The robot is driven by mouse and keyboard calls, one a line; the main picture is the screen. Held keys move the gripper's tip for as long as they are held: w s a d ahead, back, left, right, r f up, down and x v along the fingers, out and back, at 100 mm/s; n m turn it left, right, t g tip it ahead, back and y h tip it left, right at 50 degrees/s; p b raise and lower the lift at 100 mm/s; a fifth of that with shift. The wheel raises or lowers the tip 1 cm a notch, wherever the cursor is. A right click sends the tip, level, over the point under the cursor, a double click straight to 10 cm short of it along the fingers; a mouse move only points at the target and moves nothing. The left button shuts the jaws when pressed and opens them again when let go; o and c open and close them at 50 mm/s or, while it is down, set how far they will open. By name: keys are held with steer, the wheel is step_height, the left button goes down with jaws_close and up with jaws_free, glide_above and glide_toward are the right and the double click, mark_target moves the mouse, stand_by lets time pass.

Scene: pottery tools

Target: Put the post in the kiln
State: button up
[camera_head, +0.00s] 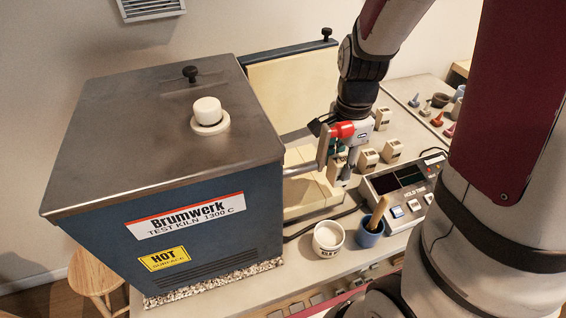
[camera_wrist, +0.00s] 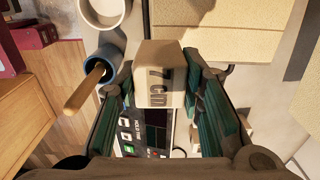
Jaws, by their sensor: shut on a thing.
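The post, a cream block marked "7 CM" (camera_wrist: 160,85), is between the green-padded fingers of my gripper (camera_wrist: 158,90) in the wrist view. My gripper is shut on it. In the head view my gripper (camera_head: 340,158) hangs just right of the kiln, in front of its open side. The kiln (camera_head: 215,225) is a large dark blue box with a grey metal top and a "Brumwerk" label. Its door (camera_head: 290,85) stands open at the back, showing a cream lining. Most of the kiln's inside is hidden from the head view.
More labelled cream posts (camera_head: 368,160) stand right of my gripper. A control box (camera_head: 405,187) with dark displays sits in front of them. A white cup (camera_head: 328,240) and a blue cup (camera_head: 370,236) with a wooden handle in it stand near the kiln's front right corner.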

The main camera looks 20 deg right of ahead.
steer(key=w+a, duration=0.2)
steer(key=w, duration=0.1)
steer(key=w+a, duration=0.3)
steer(key=w, duration=0.1)
steer(key=w+a+f, duration=0.1)
steer(key=w+a, duration=0.1)
steer(key=w, duration=0.2)
steer(key=shift+a+f+p, duration=0.1)
steer(key=shift+a+p, duration=0.05)
steer(key=shift+p, duration=0.2)
steer(key=shift+f+p, duration=0.3)
steer(key=shift+f, duration=1.45)
steer(key=shift+f, duration=0.1)
steer(key=o, duration=1.3)
step_height(320, 180, up, 12)
steer(key=b, duration=0.1)
